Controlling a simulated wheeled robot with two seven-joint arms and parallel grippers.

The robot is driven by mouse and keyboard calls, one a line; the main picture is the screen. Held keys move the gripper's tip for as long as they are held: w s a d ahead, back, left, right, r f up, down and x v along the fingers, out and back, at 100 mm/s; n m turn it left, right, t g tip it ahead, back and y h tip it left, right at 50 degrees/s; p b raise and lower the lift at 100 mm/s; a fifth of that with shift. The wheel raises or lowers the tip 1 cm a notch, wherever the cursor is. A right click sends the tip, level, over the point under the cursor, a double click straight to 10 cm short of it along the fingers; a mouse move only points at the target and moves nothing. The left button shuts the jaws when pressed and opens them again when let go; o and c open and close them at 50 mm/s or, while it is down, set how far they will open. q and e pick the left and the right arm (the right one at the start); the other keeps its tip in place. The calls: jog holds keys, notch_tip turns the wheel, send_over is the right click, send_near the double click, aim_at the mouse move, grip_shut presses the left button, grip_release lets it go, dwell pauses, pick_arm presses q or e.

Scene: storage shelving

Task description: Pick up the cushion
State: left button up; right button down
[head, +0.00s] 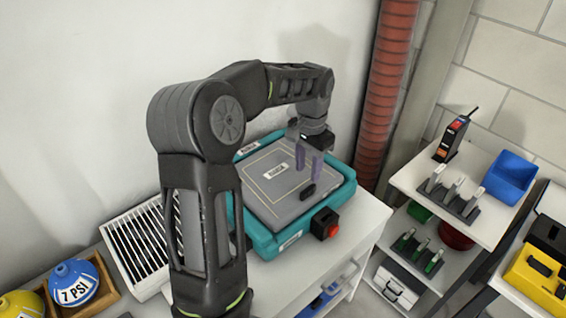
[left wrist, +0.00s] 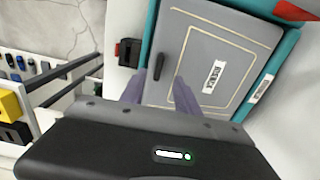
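No plainly soft cushion shows. The closest match is a flat grey pad-like panel (head: 270,180) with a pale outline and a white label, set inside a teal frame (head: 262,238) on a white cabinet. A small black handle-like piece (head: 307,191) sits near its front right edge. The panel (left wrist: 205,50) and the black piece (left wrist: 157,65) also show in the left wrist view. My left gripper (head: 309,168) points down over the panel's right part, its two purple-grey fingers apart with nothing between them. Whether the tips touch the panel is unclear. My right gripper is out of view.
A red and black block (head: 325,223) is on the frame's front right corner. A red ribbed pipe (head: 385,90) and the wall stand close behind. A shelf with a blue bin (head: 510,177) is at right; a yellow case (head: 540,278) is at lower right.

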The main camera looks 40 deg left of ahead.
aim_at(308, 188)
pick_arm(q)
jog(key=shift+w+a+r, duration=0.1)
jog(key=shift+w+r, duration=0.05)
jog(key=shift+r, duration=0.05)
jog(key=shift+f, duration=1.35)
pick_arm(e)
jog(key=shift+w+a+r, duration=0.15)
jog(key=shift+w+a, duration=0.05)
pick_arm(q)
jog(key=f+p, duration=0.1)
jog(key=f, duration=0.3)
jog(key=shift+w+d+p, duration=0.1)
jog(key=shift+d+p, duration=0.1)
jog(key=shift+p, duration=0.15)
jog(key=shift+f, duration=0.6)
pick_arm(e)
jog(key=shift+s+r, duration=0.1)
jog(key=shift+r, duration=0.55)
pick_arm(q)
jog(key=shift+c, duration=0.2)
